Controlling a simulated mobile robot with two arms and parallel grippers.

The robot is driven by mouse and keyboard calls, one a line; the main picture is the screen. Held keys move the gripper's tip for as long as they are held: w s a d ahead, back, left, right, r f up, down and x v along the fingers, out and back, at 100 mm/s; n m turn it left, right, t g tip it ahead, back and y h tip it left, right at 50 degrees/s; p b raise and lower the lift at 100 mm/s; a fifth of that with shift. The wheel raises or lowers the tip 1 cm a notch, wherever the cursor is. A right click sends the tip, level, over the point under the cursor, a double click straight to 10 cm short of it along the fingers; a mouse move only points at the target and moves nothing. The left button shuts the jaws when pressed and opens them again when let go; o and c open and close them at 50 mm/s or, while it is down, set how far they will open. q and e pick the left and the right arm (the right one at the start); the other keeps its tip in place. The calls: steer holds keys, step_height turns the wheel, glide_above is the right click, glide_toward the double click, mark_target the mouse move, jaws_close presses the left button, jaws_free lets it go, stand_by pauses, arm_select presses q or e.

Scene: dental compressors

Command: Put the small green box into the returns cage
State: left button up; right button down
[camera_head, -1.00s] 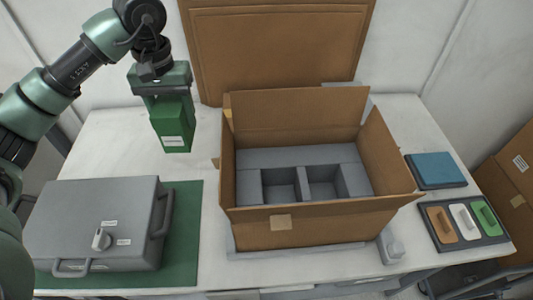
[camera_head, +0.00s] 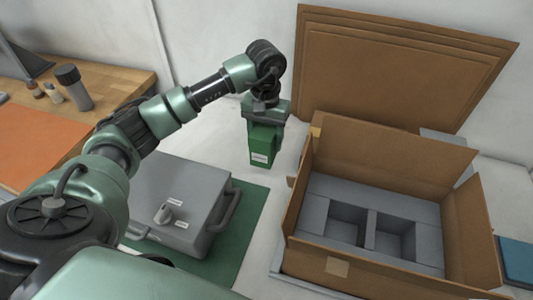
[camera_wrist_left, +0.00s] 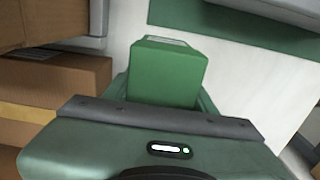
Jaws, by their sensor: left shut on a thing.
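The small green box (camera_head: 263,148) with a white label is held in my left gripper (camera_head: 262,122), above the white table between the grey case and the open carton. The gripper is shut on its upper part, and the box hangs upright. In the left wrist view the green box (camera_wrist_left: 167,72) sticks out beyond the gripper. I cannot make out a returns cage in these frames. My right gripper is not in view.
An open cardboard carton (camera_head: 335,268) with grey foam pockets stands to the right. A grey case (camera_head: 165,190) lies on a green mat (camera_head: 247,215). Flat cardboard sheets (camera_head: 395,75) lean behind. A wooden bench (camera_head: 125,85) with bottles and an orange mat is at the left.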

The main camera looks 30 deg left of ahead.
arm_select(q)
step_height(320, 180, down, 7)
steer(key=shift+r+p, duration=0.1)
steer(key=shift+p, duration=0.45)
steer(key=shift+f, duration=0.25)
steer(key=o, duration=1.7)
